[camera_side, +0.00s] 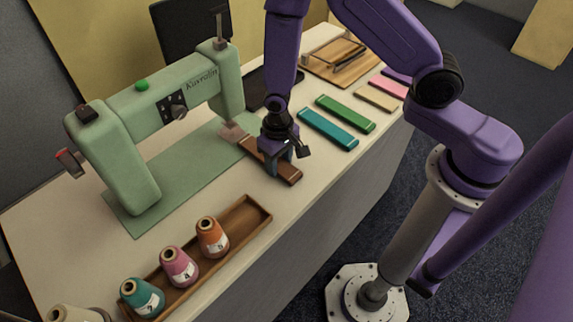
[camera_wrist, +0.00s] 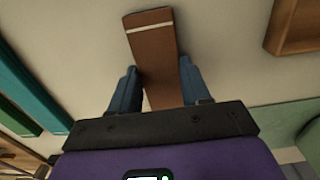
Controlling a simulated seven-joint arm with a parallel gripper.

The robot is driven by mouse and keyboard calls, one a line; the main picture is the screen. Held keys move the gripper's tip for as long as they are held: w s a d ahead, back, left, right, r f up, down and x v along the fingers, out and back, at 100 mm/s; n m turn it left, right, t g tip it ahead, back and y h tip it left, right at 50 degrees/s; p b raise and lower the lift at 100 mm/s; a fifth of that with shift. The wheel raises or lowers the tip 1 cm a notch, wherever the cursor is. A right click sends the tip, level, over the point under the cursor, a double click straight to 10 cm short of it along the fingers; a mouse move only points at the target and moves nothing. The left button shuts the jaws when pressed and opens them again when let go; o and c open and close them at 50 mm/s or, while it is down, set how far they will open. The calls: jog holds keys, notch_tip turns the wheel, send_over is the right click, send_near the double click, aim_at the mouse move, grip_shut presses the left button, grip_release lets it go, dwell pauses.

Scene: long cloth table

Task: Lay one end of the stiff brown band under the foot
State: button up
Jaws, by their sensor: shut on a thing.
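The stiff brown band (camera_side: 288,174) lies low over the cloth table, pointing from the front edge toward the sewing machine. My gripper (camera_side: 274,163) is shut on its middle, one finger on each side. In the wrist view the band (camera_wrist: 152,42) runs between the fingertips (camera_wrist: 159,66), with a pale stripe near its outer end. The green sewing machine (camera_side: 120,150) stands to the left. Its foot area (camera_side: 233,131), below the head, is small and pinkish. The band's machine-side end is close to it; I cannot tell whether it is under the foot.
A wooden tray (camera_side: 254,203) with several thread cones stands in front of the machine; its edge shows in the wrist view (camera_wrist: 292,45). Teal (camera_side: 327,130) and green (camera_side: 345,113) bands lie right of my gripper. A wooden board (camera_side: 322,62) is at the back.

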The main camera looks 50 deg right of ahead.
jog(key=shift+w, duration=3.95)
jog(key=o, duration=1.1)
notch_tip(320, 180, up, 17)
jog(key=shift+r, duration=0.2)
